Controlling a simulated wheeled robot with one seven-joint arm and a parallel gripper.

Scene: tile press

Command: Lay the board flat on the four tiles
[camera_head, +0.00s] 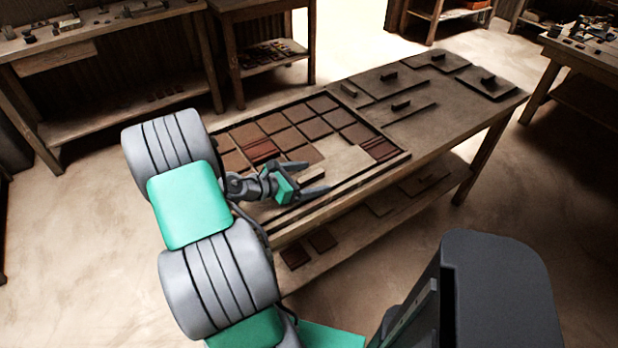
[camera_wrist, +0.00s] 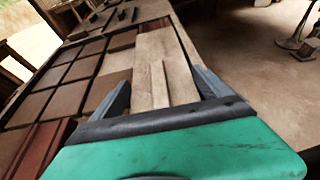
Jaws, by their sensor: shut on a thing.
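My gripper (camera_head: 312,180) is over the near right part of the framed tile bed, its fingers spread around a pale wooden piece, which I take for the board (camera_wrist: 150,92). In the wrist view a narrow ridge runs along the pale wood between the fingers. Where the held piece ends and the pale surface beyond begins is hard to tell. Brown square tiles (camera_head: 315,128) lie in rows in the bed. Two tiles are redder and ribbed: one left of the gripper (camera_head: 262,151), one at the right end (camera_head: 380,150). My arm and gripper hide the near left part of the bed.
The bed's dark frame (camera_head: 402,157) sits on a long wooden table (camera_head: 445,125). Flat dark plates with handles (camera_head: 400,106) lie at the table's far right. Loose tiles (camera_head: 322,240) lie on the lower shelf. Benches stand at the back; the floor in front is clear.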

